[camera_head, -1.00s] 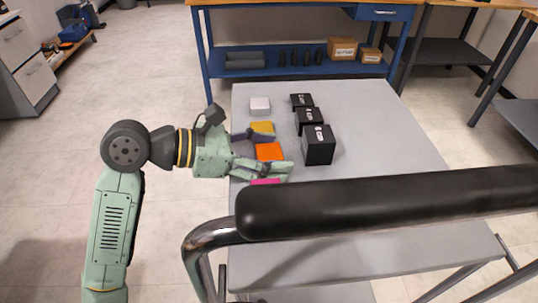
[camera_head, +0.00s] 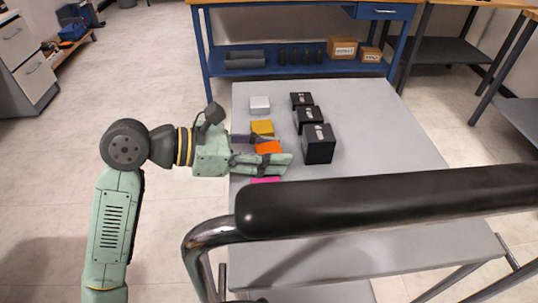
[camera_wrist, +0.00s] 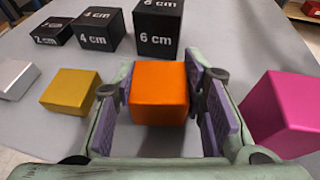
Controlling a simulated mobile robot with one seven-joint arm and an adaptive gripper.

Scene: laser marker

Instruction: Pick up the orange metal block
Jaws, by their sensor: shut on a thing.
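The orange metal block (camera_wrist: 159,88) sits between the two finger pads of my gripper (camera_wrist: 162,105) in the wrist view. The pads close on its left and right sides. In the head view the orange block (camera_head: 268,148) shows partly between the fingers of my gripper (camera_head: 266,150), on the grey table. The near finger hides part of the block. I cannot tell whether it is lifted off the table.
A yellow block (camera_head: 262,128) lies just beyond the gripper, and a silver block (camera_head: 260,104) farther back. A pink block (camera_wrist: 284,112) is on the near side. Several black boxes (camera_head: 319,144) stand to the right. A black bar (camera_head: 390,202) crosses in front of the grey table (camera_head: 420,150).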

